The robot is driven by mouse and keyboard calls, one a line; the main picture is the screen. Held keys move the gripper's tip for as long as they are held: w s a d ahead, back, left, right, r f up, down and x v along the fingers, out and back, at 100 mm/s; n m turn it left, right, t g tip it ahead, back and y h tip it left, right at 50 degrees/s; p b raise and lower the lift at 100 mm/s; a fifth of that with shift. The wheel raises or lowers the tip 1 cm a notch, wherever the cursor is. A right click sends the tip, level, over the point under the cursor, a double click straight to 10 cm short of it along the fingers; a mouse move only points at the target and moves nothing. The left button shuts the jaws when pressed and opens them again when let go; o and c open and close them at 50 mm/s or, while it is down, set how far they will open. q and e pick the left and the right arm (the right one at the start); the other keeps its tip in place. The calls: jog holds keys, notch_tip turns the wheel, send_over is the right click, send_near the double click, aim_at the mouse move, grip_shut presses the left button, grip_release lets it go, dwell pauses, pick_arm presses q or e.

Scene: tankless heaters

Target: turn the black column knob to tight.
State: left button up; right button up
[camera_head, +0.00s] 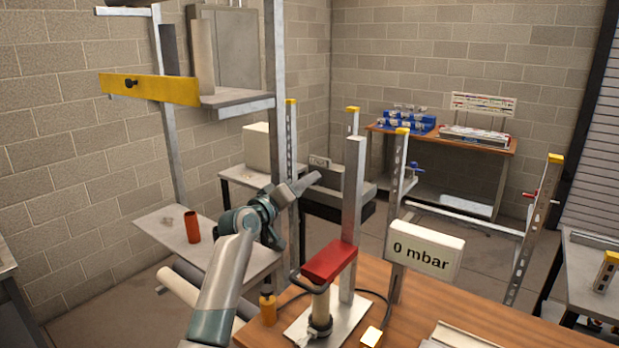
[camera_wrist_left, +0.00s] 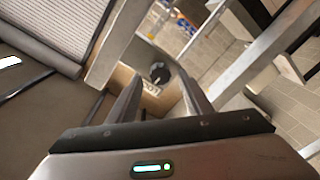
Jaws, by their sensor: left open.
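A dark round knob (camera_wrist_left: 158,73) shows in the left wrist view, beyond and between my fingertips, with a small pale label just below it. In the head view my left gripper (camera_head: 308,182) reaches toward the metal posts behind the wooden table; its fingers are small there. It also shows in the left wrist view (camera_wrist_left: 160,95), with its fingers apart and nothing between them. A gap appears to remain between fingers and knob. The head view also shows a black knob (camera_head: 131,84) on a yellow bar at the upper left; I cannot tell if it is the same one. My right gripper is not in view.
A red-topped stand (camera_head: 329,263) and a "0 mbar" display (camera_head: 424,249) stand on the wooden table (camera_head: 462,314). Upright metal posts (camera_head: 352,190) crowd the space near my left gripper. An orange cylinder (camera_head: 192,227) stands on a grey shelf at left.

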pick_arm(q)
jog(key=shift+p+x, duration=0.35)
jog(key=shift+x, duration=1.15)
jog(key=shift+c, duration=0.4)
jog(key=c, duration=1)
